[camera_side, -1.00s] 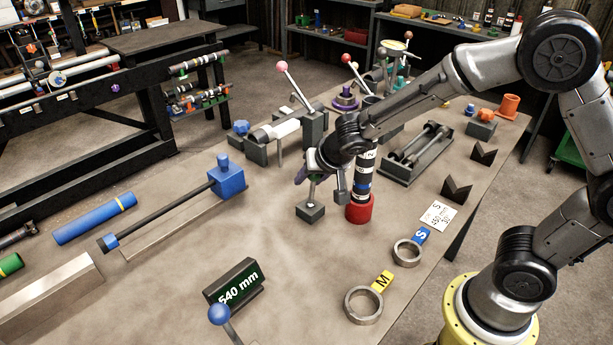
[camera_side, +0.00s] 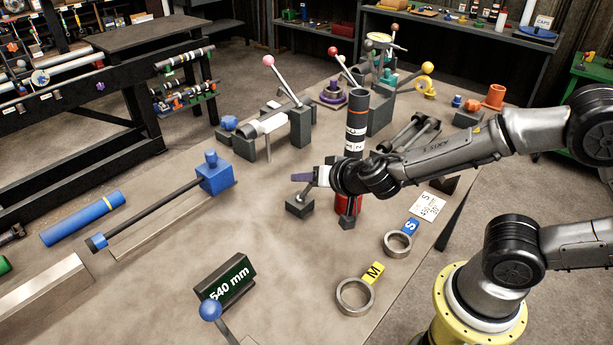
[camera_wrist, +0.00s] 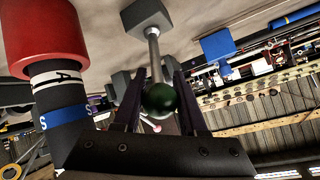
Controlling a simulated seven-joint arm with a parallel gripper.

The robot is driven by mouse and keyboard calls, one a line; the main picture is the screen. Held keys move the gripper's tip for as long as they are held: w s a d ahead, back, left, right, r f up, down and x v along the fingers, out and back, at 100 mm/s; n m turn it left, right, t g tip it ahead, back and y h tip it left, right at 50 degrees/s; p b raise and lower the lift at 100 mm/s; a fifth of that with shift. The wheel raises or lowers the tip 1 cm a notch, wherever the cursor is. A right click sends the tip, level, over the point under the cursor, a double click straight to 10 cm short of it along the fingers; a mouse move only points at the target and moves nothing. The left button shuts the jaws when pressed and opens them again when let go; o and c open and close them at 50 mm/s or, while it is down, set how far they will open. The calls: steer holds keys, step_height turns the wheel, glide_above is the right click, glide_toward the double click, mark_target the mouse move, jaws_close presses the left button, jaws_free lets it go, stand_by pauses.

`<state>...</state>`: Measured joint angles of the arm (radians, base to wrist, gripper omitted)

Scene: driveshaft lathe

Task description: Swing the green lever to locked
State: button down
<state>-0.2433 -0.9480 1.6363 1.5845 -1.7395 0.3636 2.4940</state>
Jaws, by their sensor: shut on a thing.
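The green lever shows in the wrist view: a dark green ball knob (camera_wrist: 160,99) on a thin metal rod rising from a small grey block (camera_wrist: 140,16). My gripper (camera_wrist: 154,72) has a finger on each side of the rod and knob and is shut on the lever. In the side view my gripper (camera_side: 303,177) is low over the lever's grey block (camera_side: 300,207), coming in nearly level from the right. The knob is hidden there by my gripper. The lever's exact angle is hard to judge.
A banded dark shaft (camera_side: 356,125) stands upright in a red base (camera_side: 345,205), close behind my wrist. The red base (camera_wrist: 45,40) also looms at left in the wrist view. Two metal rings, M (camera_side: 355,297) and S (camera_side: 397,244), lie in front. Open tabletop lies left of the lever.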

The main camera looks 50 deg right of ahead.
stand_by(0.6)
steer(key=shift+c, duration=2.3)
jaws_free()
steer(key=shift+s, duration=0.1)
steer(key=v, duration=1.3)
steer(key=shift+s, duration=0.4)
steer(key=shift+r, duration=0.1)
